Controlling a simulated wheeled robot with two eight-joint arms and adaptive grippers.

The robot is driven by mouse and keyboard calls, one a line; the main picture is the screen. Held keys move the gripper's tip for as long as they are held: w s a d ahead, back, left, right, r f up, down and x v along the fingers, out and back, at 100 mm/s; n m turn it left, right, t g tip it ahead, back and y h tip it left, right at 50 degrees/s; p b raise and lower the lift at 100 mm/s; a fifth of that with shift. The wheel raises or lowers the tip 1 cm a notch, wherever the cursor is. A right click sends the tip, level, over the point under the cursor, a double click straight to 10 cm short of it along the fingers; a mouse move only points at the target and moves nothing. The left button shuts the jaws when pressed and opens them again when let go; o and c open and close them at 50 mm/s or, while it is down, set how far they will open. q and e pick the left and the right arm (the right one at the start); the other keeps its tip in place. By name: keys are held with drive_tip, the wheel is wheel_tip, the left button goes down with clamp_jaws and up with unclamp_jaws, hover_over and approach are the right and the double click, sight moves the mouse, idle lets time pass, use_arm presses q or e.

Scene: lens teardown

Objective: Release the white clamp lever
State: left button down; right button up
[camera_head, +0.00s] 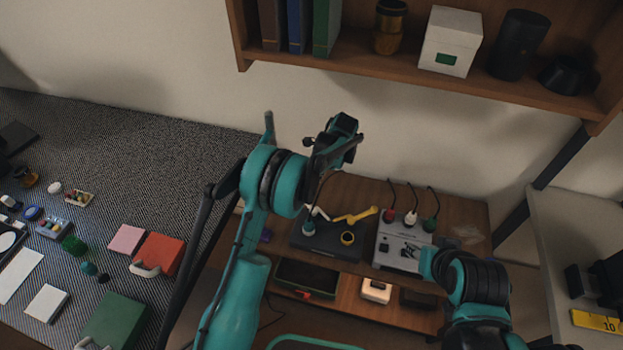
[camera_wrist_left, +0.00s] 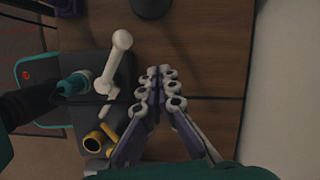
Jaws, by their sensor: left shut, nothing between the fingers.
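The white clamp lever (camera_wrist_left: 115,62) has a round knob end and stands on a dark fixture beside a teal part (camera_wrist_left: 72,85). In the head view the white lever (camera_head: 320,213) is small, at the upper left of the dark plate (camera_head: 322,243). My left gripper (camera_wrist_left: 160,85) is shut and empty, its fingertips together to the right of the lever and apart from it. In the head view my left wrist hangs above the plate and its fingers are hard to make out. My right arm shows at the lower right, but its fingers do not.
A yellow lever (camera_head: 357,215) and a yellow-rimmed ring (camera_head: 348,238) are on the plate. A grey box (camera_head: 403,256) with red, white and green plugs stands right of it. The wooden bench (camera_wrist_left: 205,70) is bare right of my left fingers. A shelf (camera_head: 400,62) overhangs behind.

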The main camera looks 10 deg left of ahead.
use_arm(q)
drive_tip(key=w+p+v, duration=0.1)
drive_tip(key=p+v, duration=0.2)
drive_tip(key=v, duration=0.6)
drive_tip(key=shift+w+a+r, duration=0.15)
drive_tip(key=shift+w+r, duration=0.2)
use_arm(e)
wheel_tip(320, 180, up, 3)
drive_tip(key=shift+r, duration=0.2)
